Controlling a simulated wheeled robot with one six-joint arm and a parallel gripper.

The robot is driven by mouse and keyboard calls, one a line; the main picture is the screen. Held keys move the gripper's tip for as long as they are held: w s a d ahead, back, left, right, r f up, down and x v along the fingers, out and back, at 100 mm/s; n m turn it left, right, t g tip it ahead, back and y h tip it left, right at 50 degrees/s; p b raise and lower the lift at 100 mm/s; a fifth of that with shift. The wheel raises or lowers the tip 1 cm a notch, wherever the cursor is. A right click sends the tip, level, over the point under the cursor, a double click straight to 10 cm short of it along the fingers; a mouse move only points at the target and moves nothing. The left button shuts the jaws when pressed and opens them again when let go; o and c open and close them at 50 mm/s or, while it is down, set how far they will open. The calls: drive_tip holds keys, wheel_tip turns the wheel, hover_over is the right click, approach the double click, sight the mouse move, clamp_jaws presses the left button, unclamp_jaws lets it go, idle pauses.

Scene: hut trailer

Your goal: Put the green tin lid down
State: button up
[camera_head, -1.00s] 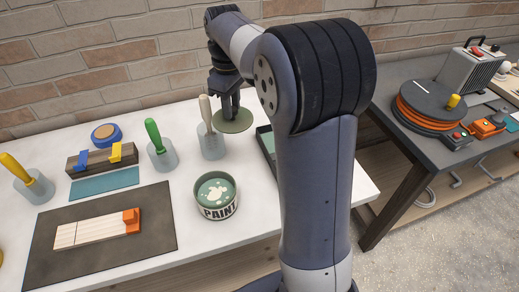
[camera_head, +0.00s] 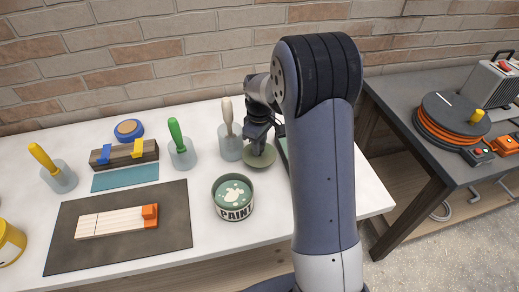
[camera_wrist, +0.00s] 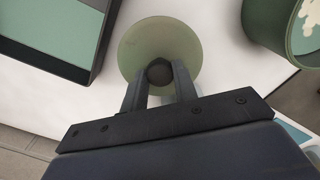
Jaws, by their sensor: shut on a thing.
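The green tin lid (camera_head: 262,157) is a round, dull green disc behind the paint tin on the white table. In the wrist view the lid (camera_wrist: 160,45) lies beyond my fingers, with a dark knob (camera_wrist: 159,72) at its near part. My gripper (camera_wrist: 160,88) is shut on this knob. In the head view my gripper (camera_head: 258,148) is over the lid, partly hidden by my arm. I cannot tell whether the lid touches the table. The open paint tin (camera_head: 233,198) holds green paint with a pale patch.
A jar with a white-handled brush (camera_head: 230,140) stands close left of the lid. A dark-rimmed green tray (camera_wrist: 55,38) lies beside it, mostly behind my arm in the head view. A board with a wooden piece (camera_head: 115,222) lies at the left front. Bare white table (camera_head: 270,215) shows right of the tin.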

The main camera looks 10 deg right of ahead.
drive_tip(key=shift+f, duration=1.55)
drive_tip(key=shift+f, duration=0.2)
drive_tip(key=o, duration=0.9)
drive_tip(key=shift+o, duration=0.2)
drive_tip(key=shift+r, duration=0.2)
wheel_tip(320, 180, up, 12)
drive_tip(key=shift+b, duration=0.45)
